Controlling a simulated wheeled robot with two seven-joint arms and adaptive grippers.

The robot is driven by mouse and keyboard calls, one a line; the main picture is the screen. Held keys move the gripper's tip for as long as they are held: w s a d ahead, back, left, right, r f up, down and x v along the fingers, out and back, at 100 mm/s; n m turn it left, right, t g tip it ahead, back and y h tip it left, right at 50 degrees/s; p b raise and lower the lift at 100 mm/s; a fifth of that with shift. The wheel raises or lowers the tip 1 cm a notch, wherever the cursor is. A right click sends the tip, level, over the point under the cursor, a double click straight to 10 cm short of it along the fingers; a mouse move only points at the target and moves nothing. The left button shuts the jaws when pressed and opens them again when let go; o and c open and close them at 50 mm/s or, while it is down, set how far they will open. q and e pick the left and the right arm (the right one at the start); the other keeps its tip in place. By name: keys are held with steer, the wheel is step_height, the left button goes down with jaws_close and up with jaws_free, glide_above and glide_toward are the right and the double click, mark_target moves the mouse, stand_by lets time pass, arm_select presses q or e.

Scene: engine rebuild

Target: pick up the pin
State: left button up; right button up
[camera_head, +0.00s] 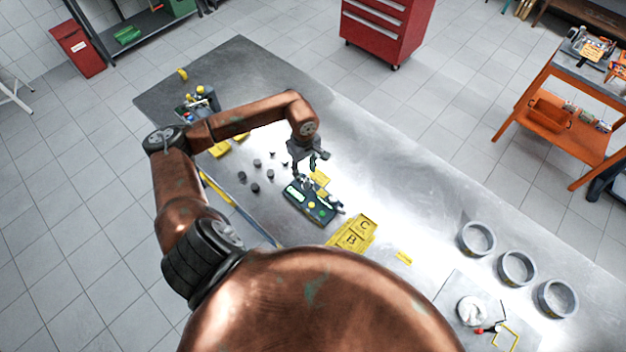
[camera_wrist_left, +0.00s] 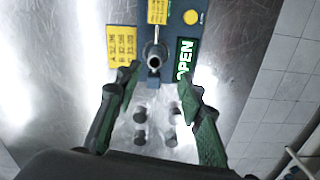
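A short hollow metal cylinder, which looks like the pin (camera_wrist_left: 154,62), sits on a dark fixture with a green "OPEN" label (camera_wrist_left: 185,58) in the left wrist view. My left gripper (camera_wrist_left: 158,76) is open, its green-padded fingers to either side of the cylinder's near end; I cannot tell whether they touch it. In the head view my left gripper (camera_head: 306,168) hangs just above the dark green fixture (camera_head: 310,203), and the pin is too small to make out there. My right gripper is not in view.
Several small dark cylinders (camera_head: 255,187) stand on the steel table left of the fixture. Three grey rings (camera_head: 477,239) stand at the right. The tabletop behind the fixture is mostly clear.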

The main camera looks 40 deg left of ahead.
mark_target(308, 179)
arm_select(q)
steer(key=shift+d+f+p, duration=0.15)
steer(key=shift+f+p, duration=0.15)
steer(key=shift+f, duration=0.45)
steer(key=f+p, duration=0.1)
steer(key=f, duration=0.1)
steer(key=w+f+p, duration=0.1)
steer(key=f, duration=0.1)
steer(key=shift+d+f, duration=0.2)
steer(key=shift+f, duration=0.05)
steer(key=shift+s+f, duration=0.1)
steer(key=shift+f, duration=0.5)
steer(key=shift+c, duration=0.6)
jaws_close()
